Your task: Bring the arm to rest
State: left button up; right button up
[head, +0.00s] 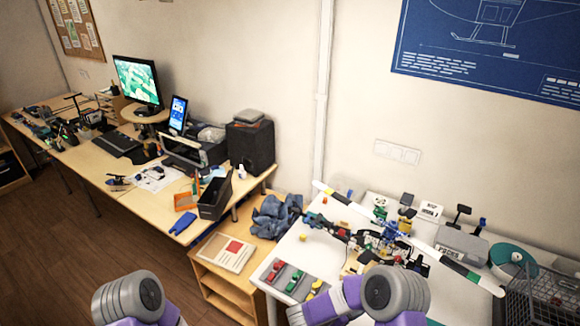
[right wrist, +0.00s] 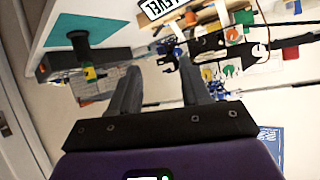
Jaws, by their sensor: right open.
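My right arm (head: 390,293) shows at the bottom of the head view as a grey, ridged joint and a purple link, in front of the white table (head: 262,270). My right gripper (right wrist: 158,68) shows in the right wrist view with its two dark fingers apart. Nothing is visibly held between them. The parts on the table appear beyond the fingertips, upside down. My left arm (head: 135,298) shows only as a grey joint and purple link at the bottom left of the head view. Its gripper is out of view.
The white table carries a tray of coloured parts (head: 290,283), several small devices, a teal disc (head: 513,258) and a wire basket (head: 542,293). A wooden shelf unit (head: 222,290) stands left of it. A long desk (head: 95,158) runs along the wall. Floor at left is clear.

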jog(key=s+a+f+n+y+b, duration=0.2)
jog(key=s+f+n+y, duration=0.1)
jog(key=f+y, duration=0.3)
jog(key=s+a+f+n+y+b, duration=0.2)
jog(key=s+f+n+y+b, duration=0.1)
jog(key=f, duration=0.6)
jog(key=s+a+f+n+g+y+b, duration=0.1)
jog(key=s+a+f+n+g+y, duration=0.1)
jog(key=s, duration=0.7)
jog(key=s+a+f+n+g+y+b, duration=0.1)
jog(key=s+a+f+n+g+y, duration=0.1)
jog(key=s, duration=0.7)
jog(key=shift+s+a+f+n+g+y+b, duration=0.3)
jog(key=shift+a+f+g+y+b, duration=0.25)
jog(key=shift+g+y, duration=0.35)
jog(key=shift+w+d, duration=0.1)
jog(key=shift+c, duration=0.4)
jog(key=shift+f, duration=0.1)
